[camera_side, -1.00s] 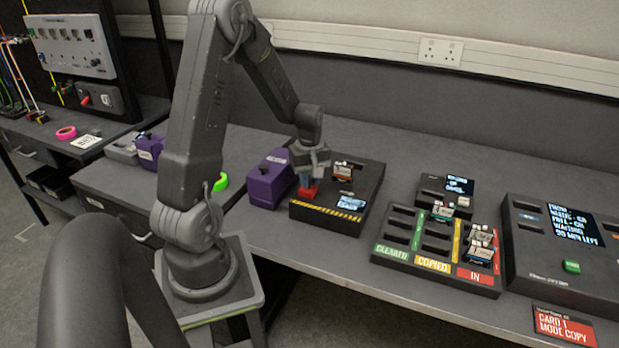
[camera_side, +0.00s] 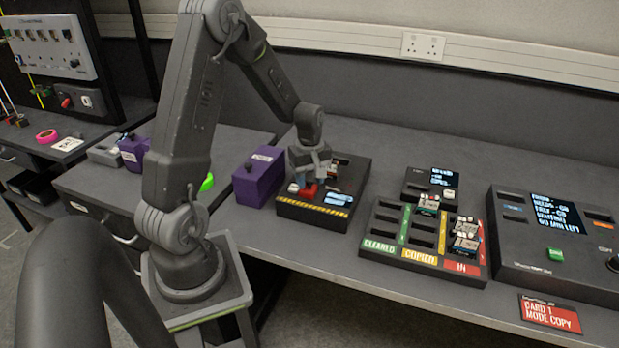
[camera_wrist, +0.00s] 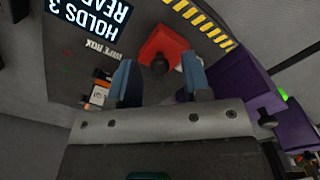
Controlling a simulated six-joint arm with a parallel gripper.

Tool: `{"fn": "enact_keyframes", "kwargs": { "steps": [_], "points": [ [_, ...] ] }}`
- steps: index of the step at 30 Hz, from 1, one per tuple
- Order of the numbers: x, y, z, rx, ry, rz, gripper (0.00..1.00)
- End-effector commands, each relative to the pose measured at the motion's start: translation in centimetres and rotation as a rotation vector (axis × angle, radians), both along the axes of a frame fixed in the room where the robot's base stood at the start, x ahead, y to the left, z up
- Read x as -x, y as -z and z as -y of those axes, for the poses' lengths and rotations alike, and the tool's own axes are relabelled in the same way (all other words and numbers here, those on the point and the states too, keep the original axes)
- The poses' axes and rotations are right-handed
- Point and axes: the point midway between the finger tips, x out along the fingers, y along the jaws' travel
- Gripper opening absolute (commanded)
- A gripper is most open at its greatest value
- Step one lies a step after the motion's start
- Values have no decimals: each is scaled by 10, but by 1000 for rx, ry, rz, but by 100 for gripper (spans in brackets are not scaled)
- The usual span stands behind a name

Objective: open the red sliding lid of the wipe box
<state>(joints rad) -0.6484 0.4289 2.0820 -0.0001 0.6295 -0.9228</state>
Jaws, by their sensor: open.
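The wipe box (camera_side: 345,180) is a dark box with a yellow-black stripe and a small lit screen. The wrist view shows its lettering and part of its top (camera_wrist: 75,65). Its red lid (camera_side: 308,190) lies near the striped edge; in the wrist view the red lid (camera_wrist: 164,43) carries a dark round knob (camera_wrist: 160,64). My gripper (camera_side: 309,179) is over the box at the lid. In the wrist view my gripper (camera_wrist: 158,82) is open, with one blue-grey finger on each side of the knob. I cannot tell whether they touch it.
An orange-white card (camera_wrist: 98,91) sits on the box near the left finger. A purple box (camera_side: 258,178) stands close on the left. To the right are a slotted tray (camera_side: 398,243) with cards and a console (camera_side: 560,265).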

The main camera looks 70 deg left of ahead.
Motion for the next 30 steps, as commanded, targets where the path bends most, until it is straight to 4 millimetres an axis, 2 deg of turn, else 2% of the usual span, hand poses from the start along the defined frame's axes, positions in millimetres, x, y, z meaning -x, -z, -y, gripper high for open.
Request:
{"fn": "enact_keyframes", "kwargs": {
  "steps": [5, 8, 21, 27, 30],
  "points": [
    [0, -2, 0, 0, 0, 0, 44],
    [0, -12, 0, -2, 0, 2, 44],
    [0, -104, 0, -3, 0, 4, 44],
    [0, -131, 0, -1, 0, 2, 44],
    [0, -136, 0, -1, 0, 1, 44]
  ]
}}
